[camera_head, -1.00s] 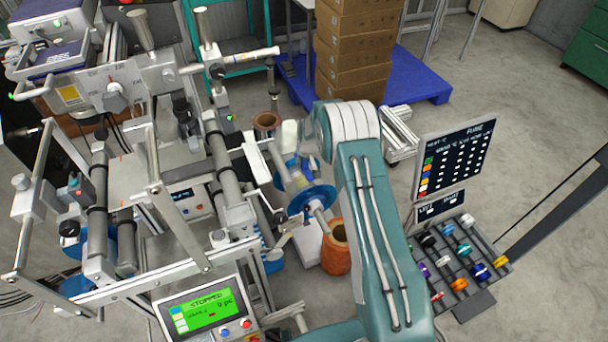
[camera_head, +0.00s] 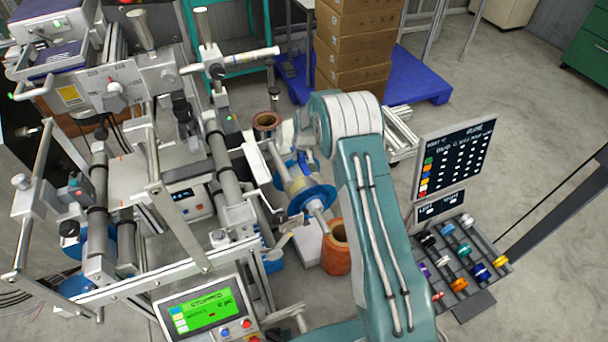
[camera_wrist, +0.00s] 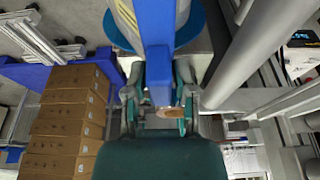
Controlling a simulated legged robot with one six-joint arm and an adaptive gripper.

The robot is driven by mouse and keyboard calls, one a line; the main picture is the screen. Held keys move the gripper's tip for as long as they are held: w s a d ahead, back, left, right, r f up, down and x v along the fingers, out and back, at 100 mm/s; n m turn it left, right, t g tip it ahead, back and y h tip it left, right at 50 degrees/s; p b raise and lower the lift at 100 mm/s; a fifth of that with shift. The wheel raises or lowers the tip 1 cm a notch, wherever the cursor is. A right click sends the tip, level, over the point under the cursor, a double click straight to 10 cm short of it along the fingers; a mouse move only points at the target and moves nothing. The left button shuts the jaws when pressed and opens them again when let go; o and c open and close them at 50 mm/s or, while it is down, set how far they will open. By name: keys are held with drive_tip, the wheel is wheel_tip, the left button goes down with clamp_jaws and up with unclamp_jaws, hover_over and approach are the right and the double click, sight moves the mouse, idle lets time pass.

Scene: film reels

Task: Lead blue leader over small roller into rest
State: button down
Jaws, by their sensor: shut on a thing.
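In the wrist view the blue leader (camera_wrist: 157,65) runs as a flat strip from the blue-flanged reel (camera_wrist: 190,28) at the top down to my gripper (camera_wrist: 160,108). The fingers stand on either side of its lower end and are closed on it. In the head view the reel (camera_head: 318,198) with its blue flange sits on a spindle at the machine's right side. I cannot tell which bar is the small roller, nor pick out the rest.
Long grey rollers (camera_wrist: 250,55) pass close at the right in the wrist view. Stacked cartons (camera_head: 352,50) stand on a blue pallet (camera_head: 415,78) behind. A rack of coloured spools (camera_head: 462,258) stands right of my arm.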

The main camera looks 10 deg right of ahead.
wheel_tip(320, 180, up, 7)
drive_tip(key=a, duration=0.2)
drive_tip(key=shift+s, duration=0.25)
idle(1.1)
drive_tip(key=shift+a, duration=0.15)
drive_tip(key=shift+s+a, duration=0.25)
drive_tip(key=shift+a, duration=0.95)
drive_tip(key=shift+s+a, duration=0.2)
drive_tip(key=shift+a, duration=0.95)
drive_tip(key=s+a+r, duration=0.1)
drive_tip(key=a+r, duration=0.6)
drive_tip(key=shift+s+r, duration=0.25)
idle(1.3)
drive_tip(key=shift+a, duration=0.1)
idle(1.3)
